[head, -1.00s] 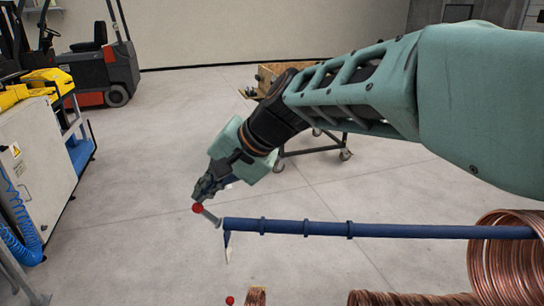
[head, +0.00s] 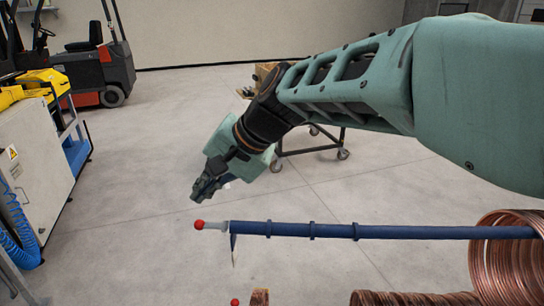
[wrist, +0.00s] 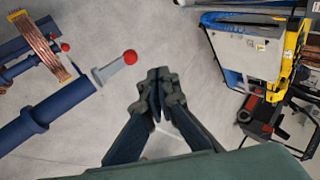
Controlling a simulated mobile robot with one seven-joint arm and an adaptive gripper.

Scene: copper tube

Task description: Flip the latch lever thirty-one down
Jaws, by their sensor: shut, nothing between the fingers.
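A short grey latch lever (head: 214,226) with a red ball tip sits at the left end of a long blue bar (head: 400,232). It points left, roughly in line with the bar in the head view. In the wrist view the lever (wrist: 108,70) lies just left of my fingertips. My gripper (head: 200,194) is shut and empty, just above the ball in the head picture and apart from it. It also shows in the wrist view (wrist: 157,80). A second red ball (head: 235,302) shows at the bottom edge. I see no number on either lever.
Copper tube coils (head: 505,260) surround the bar's right end. A wooden crate on a wheeled cart stands behind my arm. A white cabinet (head: 30,180) with blue hose is at left, a forklift (head: 100,60) behind. Floor around the lever is clear.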

